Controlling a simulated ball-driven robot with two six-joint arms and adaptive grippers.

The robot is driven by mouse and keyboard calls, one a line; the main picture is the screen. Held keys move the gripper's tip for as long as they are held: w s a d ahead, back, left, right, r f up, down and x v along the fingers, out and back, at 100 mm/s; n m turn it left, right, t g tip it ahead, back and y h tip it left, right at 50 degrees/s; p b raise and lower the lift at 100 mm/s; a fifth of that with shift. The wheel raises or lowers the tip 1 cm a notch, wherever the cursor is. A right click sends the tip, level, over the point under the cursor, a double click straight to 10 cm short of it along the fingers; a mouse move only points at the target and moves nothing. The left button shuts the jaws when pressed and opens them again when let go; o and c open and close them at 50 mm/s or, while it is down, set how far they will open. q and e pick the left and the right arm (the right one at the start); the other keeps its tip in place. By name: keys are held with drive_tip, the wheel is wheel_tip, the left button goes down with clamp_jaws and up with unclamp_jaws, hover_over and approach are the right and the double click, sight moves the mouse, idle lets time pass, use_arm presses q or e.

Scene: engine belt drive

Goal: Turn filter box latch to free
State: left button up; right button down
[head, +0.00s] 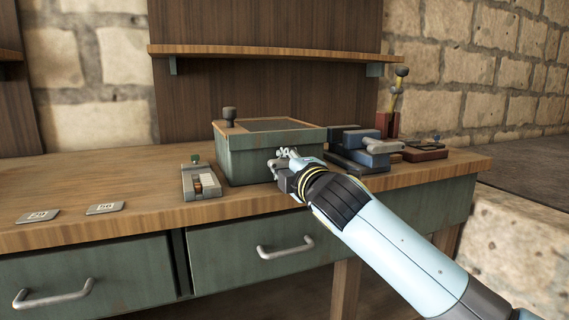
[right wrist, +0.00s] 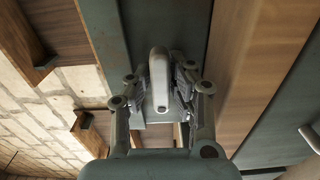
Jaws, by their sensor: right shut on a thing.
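The filter box (head: 245,163) is a green box with a wood-edged top and a dark knob (head: 229,114) at its back left corner. It stands on the workbench. My right gripper (head: 281,160) is at the front face of the box. In the right wrist view its fingers (right wrist: 160,82) are closed around the latch (right wrist: 158,65), a pale grey rounded bar in front of the green face. The latch's long side runs up and down in that view. In the head view the gripper hides the latch. My left gripper is in neither view.
A small grey fixture (head: 201,183) stands left of the box, and two number tags (head: 105,208) lie further left. A blue vise (head: 362,150) and a red-brown tray (head: 424,152) are on the right. Drawer handles (head: 285,248) stick out below. A shelf (head: 260,51) hangs above.

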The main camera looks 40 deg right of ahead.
drive_tip(key=shift+f, duration=0.15)
drive_tip(key=m, duration=0.4)
drive_tip(key=shift+p, duration=0.35)
drive_tip(key=m, duration=0.4)
drive_tip(key=shift+f+m, duration=0.15)
drive_tip(key=shift+m, duration=0.15)
drive_tip(key=m+b, duration=0.1)
drive_tip(key=m, duration=0.7)
drive_tip(key=shift+f, duration=0.1)
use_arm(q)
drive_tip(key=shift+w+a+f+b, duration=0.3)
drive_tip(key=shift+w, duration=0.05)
use_arm(e)
drive_tip(key=shift+m, duration=0.5)
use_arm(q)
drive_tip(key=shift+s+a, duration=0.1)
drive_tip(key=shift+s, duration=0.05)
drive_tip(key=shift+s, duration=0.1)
